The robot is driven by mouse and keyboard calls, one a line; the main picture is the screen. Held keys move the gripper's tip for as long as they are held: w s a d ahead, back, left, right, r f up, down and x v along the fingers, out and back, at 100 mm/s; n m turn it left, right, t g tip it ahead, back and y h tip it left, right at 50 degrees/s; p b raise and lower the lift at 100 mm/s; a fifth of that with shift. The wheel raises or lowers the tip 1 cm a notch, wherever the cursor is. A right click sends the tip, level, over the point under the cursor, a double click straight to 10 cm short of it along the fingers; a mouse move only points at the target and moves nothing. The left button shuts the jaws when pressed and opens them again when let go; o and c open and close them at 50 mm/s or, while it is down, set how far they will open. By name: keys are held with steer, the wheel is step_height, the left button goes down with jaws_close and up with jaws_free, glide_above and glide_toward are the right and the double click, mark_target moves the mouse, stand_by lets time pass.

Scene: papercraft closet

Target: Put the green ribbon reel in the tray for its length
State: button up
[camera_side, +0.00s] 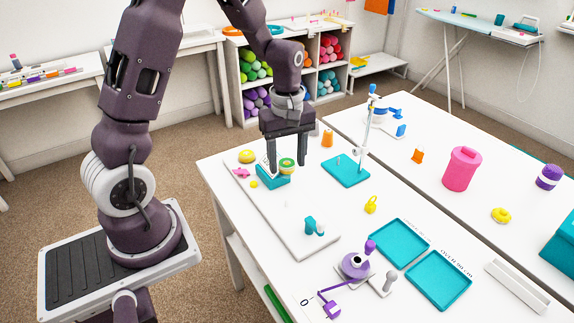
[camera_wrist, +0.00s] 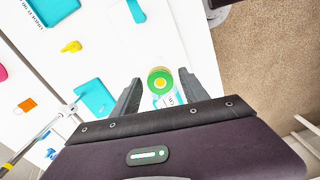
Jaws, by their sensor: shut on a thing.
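The green ribbon reel (camera_side: 287,165) has a yellow centre and sits between the two fingers of my gripper (camera_side: 287,160). In the wrist view the reel (camera_wrist: 160,80) is seen end-on between the fingertips (camera_wrist: 160,76), which are shut on it. It is close to a teal stand (camera_side: 273,181) with a white marked face; whether it touches the stand is unclear. Two empty teal trays lie on the table, a farther one (camera_side: 399,241) and a nearer one (camera_side: 439,281). Each has dark lettering beside it, too small to read. Part of one tray (camera_wrist: 52,10) shows in the wrist view.
A white board (camera_side: 286,219) lies under the stand, with yellow and pink pieces and a teal item (camera_side: 314,227). A purple device (camera_side: 354,266) stands left of the trays. A clamp post (camera_side: 366,130) rises from a teal base. A yellow piece (camera_side: 371,205) lies between board and trays.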

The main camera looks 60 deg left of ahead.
steer(key=shift+r, duration=0.3)
step_height(320, 180, up, 3)
stand_by(0.4)
stand_by(0.4)
